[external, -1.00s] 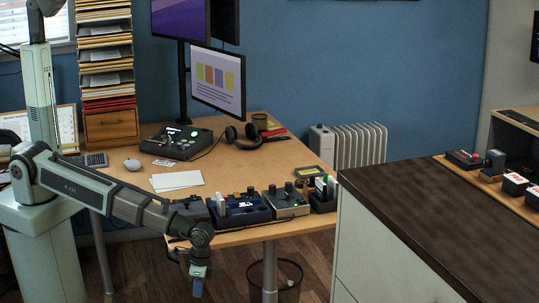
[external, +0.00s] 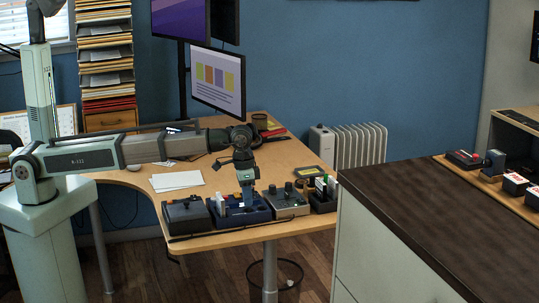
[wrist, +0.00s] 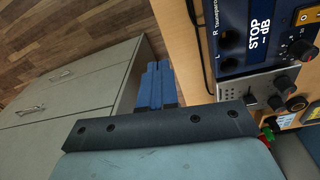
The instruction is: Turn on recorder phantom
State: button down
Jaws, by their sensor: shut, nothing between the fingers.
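The blue recorder (external: 228,219) sits near the front edge of the wooden desk, between a dark box and a grey unit. In the wrist view, its panel (wrist: 232,62) is at upper right, partly cut off by the frame, with a display reading "STOP" and "dB", round jacks, a black knob and yellow-orange parts. I cannot make out a phantom label. My gripper (external: 247,200) points down over the recorder in the external view and hides part of it. Contact cannot be told. The blue fingers (wrist: 157,68) are together and empty, left of the panel in the wrist view.
The dark box (external: 186,217) stands left of the recorder, and the grey unit (external: 290,203) with knobs stands right. White upright pieces rise beside the recorder. A dark-topped cabinet (external: 430,215) is at right.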

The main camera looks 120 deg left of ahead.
jog(key=s+a+r+n, duration=0.1)
jog(key=s+a+r, duration=0.45)
jog(key=a, duration=0.35)
notch_tip(320, 180, up, 2)
jog(key=g+y, duration=0.1)
jog(key=g, duration=0.1)
send_over(237, 193)
jog(key=w+d, duration=0.1)
jog(key=shift+d+r+n, duration=0.1)
jog(key=shift+d+n, duration=0.1)
jog(key=shift+n, duration=0.2)
jog(key=f, duration=0.9)
jog(key=s+a+f, duration=0.1)
jog(key=f, duration=0.4)
jog(key=shift+a, duration=0.1)
jog(key=shift+s+f, duration=0.15)
jog(key=shift+f, duration=0.05)
